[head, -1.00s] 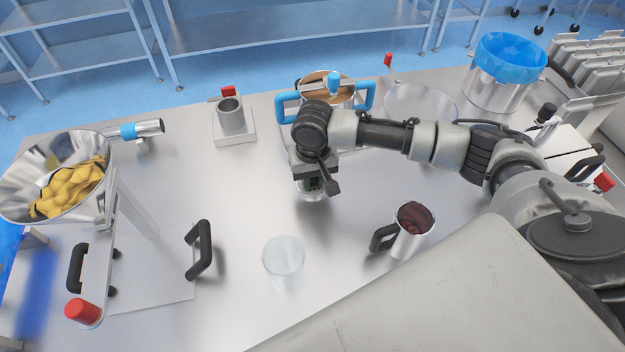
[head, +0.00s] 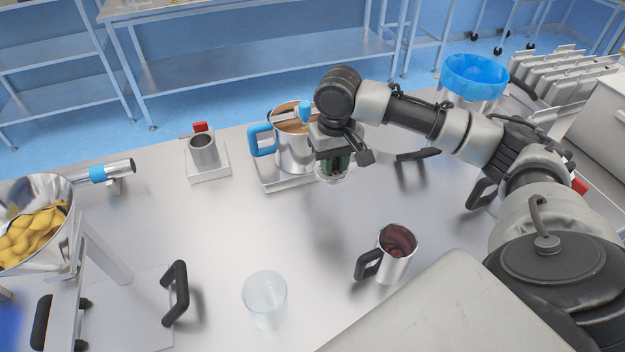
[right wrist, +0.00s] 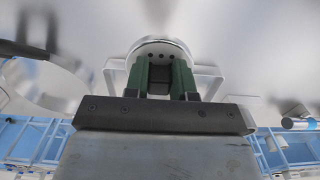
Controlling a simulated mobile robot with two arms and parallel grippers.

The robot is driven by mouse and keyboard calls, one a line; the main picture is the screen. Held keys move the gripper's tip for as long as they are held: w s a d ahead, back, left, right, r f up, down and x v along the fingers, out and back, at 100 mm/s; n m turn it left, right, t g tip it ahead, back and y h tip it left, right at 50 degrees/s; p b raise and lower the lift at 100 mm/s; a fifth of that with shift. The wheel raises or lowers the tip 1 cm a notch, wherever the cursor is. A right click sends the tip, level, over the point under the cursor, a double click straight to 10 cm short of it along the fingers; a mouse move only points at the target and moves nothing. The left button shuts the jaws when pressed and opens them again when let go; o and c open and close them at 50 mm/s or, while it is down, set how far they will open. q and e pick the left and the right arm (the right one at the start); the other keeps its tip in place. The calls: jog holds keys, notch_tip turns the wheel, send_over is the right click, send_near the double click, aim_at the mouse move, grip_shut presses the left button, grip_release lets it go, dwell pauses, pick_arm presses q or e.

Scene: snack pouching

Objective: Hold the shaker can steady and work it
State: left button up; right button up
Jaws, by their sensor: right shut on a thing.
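My right gripper (head: 334,160) is shut on the shaker can (head: 333,178), a small shiny metal can, in the head view. Its jaws hide most of the can, and only its lower rim shows beneath them. It hangs above the table just right of the blue-handled pot, with a soft shadow below. In the right wrist view, the green fingers of my gripper (right wrist: 160,78) close on the can, whose round pale end (right wrist: 160,45) has several dark holes. My left gripper is out of view.
The blue-handled pot (head: 290,155) with brown contents stands close left of the can. A metal mug (head: 398,265) with dark red contents and a clear glass (head: 265,300) stand nearer. A steel bowl (head: 60,195) of yellow pieces is at left. The middle of the table is clear.

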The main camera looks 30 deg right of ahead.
jog(key=shift+s+d+r, duration=0.1)
jog(key=shift+d+r, duration=0.45)
jog(key=shift+d, duration=0.3)
jog(key=shift+a, duration=0.1)
